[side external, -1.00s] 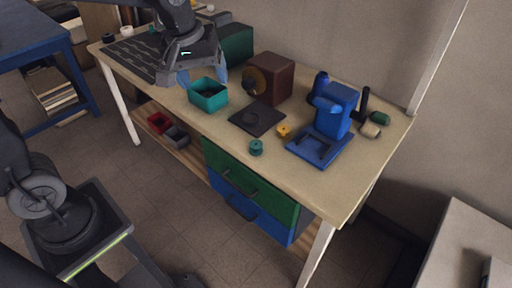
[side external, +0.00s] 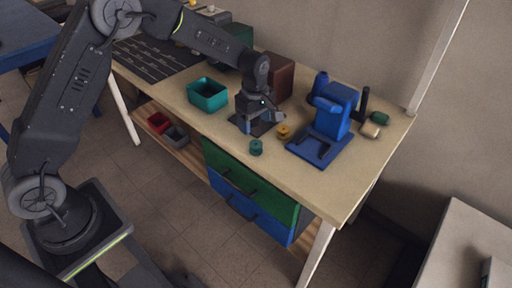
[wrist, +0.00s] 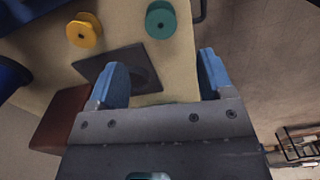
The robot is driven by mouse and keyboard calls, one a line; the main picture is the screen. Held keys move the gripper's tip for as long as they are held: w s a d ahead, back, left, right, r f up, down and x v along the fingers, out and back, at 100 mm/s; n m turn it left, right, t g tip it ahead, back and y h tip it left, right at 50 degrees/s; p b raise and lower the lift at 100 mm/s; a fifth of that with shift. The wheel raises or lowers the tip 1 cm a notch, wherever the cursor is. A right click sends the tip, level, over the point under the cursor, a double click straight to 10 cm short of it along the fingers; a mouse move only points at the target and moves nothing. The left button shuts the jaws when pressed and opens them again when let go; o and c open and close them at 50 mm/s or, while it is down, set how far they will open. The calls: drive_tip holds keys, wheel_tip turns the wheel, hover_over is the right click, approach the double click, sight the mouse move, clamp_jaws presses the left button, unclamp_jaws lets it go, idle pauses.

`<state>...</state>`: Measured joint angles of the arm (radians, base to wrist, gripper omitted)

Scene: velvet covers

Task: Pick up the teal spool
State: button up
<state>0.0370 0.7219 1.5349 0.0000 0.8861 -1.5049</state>
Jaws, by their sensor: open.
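The teal spool (side external: 256,147) stands near the front edge of the wooden workbench (side external: 300,178). In the wrist view the teal spool (wrist: 161,20) is at the top, ahead of and apart from the fingers. My gripper (side external: 262,124) is just behind and above the spool, over the dark square plate. In the wrist view my gripper (wrist: 165,78) has its blue fingers spread with nothing between them.
A yellow spool (side external: 283,131) stands to the right, also in the wrist view (wrist: 84,30). The blue machine (side external: 333,112) is further right. A teal open bin (side external: 208,95) is to the left. The dark plate (wrist: 138,68) lies below my fingers.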

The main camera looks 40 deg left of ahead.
sight(256, 144)
drive_tip(key=f, duration=0.8)
drive_tip(key=shift+s+d+f, duration=0.15)
drive_tip(key=shift+d, duration=0.1)
drive_tip(key=shift+c, duration=0.4)
drive_tip(key=c, duration=0.9)
